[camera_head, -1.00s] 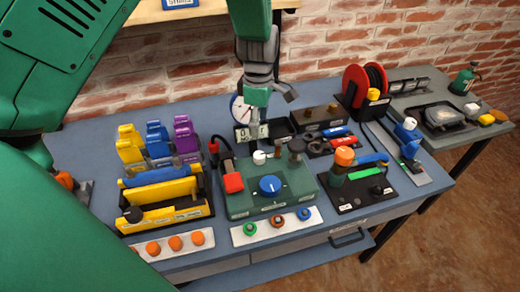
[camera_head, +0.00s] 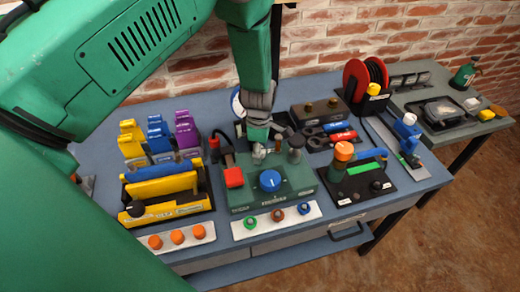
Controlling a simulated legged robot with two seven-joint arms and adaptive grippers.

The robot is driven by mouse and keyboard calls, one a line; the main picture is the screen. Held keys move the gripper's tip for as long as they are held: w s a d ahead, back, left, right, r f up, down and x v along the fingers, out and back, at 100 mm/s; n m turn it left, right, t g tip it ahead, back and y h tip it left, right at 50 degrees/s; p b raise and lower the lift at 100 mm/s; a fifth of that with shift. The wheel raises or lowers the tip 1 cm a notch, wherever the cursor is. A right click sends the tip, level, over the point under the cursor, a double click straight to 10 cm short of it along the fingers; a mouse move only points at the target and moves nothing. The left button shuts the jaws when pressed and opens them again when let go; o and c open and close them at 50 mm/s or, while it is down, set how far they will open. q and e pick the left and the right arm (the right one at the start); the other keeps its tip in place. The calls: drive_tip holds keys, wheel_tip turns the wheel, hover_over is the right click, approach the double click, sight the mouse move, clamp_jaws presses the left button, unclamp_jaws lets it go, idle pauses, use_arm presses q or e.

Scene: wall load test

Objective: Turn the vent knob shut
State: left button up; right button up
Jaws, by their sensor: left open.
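A green control box (camera_head: 245,193) stands on the blue bench. On it are a big blue knob (camera_head: 270,181) with a white pointer line, a red block (camera_head: 233,177) and a dark knob (camera_head: 295,150) at the back right. The labels are too small to read, so I cannot tell which knob is the vent knob. My left gripper (camera_head: 260,151) points down over the back of the box, open, behind the blue knob and left of the dark knob. Its fingers hide the small white-topped knob there; I cannot tell whether they touch it. My right gripper is not in view.
Yellow, blue and purple pieces (camera_head: 158,138) and a yellow holder (camera_head: 165,196) stand left of the box. An orange-topped valve (camera_head: 344,151) stands right. A strip of small coloured knobs (camera_head: 277,219) lies in front. A red reel (camera_head: 364,80) stands at the back right.

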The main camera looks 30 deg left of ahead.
use_arm(q)
drive_tip(key=shift+f, duration=0.1)
drive_tip(key=c, duration=1.1)
drive_tip(key=shift+c, duration=0.2)
drive_tip(key=m, duration=0.4)
drive_tip(key=shift+w+m, duration=0.1)
drive_tip(key=shift+m, duration=0.3)
drive_tip(key=m, duration=0.4)
drive_tip(key=shift+m, duration=0.3)
drive_tip(key=m, duration=0.4)
drive_tip(key=shift+w+m, duration=0.15)
drive_tip(key=shift+m, duration=2.05)
